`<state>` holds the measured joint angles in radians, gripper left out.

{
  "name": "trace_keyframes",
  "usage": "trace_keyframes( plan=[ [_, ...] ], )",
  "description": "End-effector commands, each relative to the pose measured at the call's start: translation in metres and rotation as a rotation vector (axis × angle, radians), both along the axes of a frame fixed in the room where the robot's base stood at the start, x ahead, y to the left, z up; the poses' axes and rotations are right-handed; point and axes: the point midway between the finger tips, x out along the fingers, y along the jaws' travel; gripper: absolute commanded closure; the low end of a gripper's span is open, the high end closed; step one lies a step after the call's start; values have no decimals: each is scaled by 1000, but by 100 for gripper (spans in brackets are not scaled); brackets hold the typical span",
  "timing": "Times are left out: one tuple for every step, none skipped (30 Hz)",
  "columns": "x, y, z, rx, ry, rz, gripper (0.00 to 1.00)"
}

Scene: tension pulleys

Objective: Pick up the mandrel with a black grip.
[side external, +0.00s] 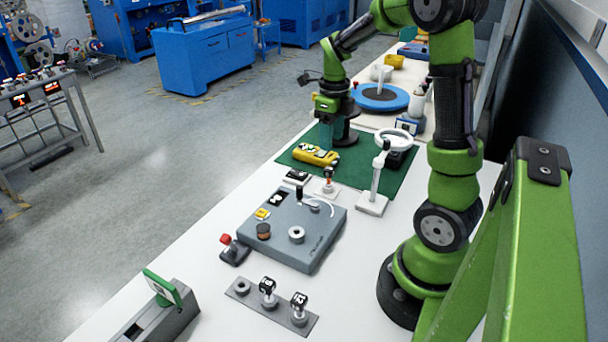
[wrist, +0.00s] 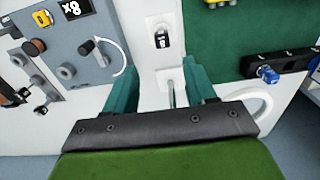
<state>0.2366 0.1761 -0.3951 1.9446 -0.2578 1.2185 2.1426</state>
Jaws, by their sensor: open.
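A small upright piece with a dark top (side external: 328,174), which looks like the mandrel with the black grip, stands on a small white base between the grey panel and the green mat. In the wrist view, a black-topped piece (wrist: 162,38) that appears to be the same one lies ahead of my fingertips.
The grey panel (side external: 318,250) with knobs lies nearer the side camera. A yellow tool (side external: 316,156) lies on the green mat (side external: 385,176). A grey strip (side external: 284,309) holds black-capped posts.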

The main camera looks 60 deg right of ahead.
Motion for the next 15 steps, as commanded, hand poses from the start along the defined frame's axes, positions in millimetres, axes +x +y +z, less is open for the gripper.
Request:
trace_keyframes(
  plan=[
    [-1, 0, -13, 2, 6, 0, 45],
    [-1, 0, -20, 3, 6, 0, 45],
    [-1, 0, -28, 2, 5, 1, 45],
    [-1, 0, -34, 3, 5, 0, 45],
    [-1, 0, -39, 2, 4, 0, 45],
    [-1, 0, -46, 2, 3, 1, 45],
    [0, 0, -50, 1, 3, 1, 45],
    [0, 0, -53, 0, 2, 2, 45],
    [0, 0, -57, 1, 2, 1, 45],
    [0, 0, -60, 1, 1, 1, 45],
    [0, 0, -61, 1, 1, 1, 45],
    [0, 0, -63, 1, 1, 1, 45],
    [0, 0, -65, 0, 1, 1, 45],
    [0, -1, -67, 0, 0, 1, 45],
    [0, -1, -70, 0, 1, 1, 45]
  ],
)
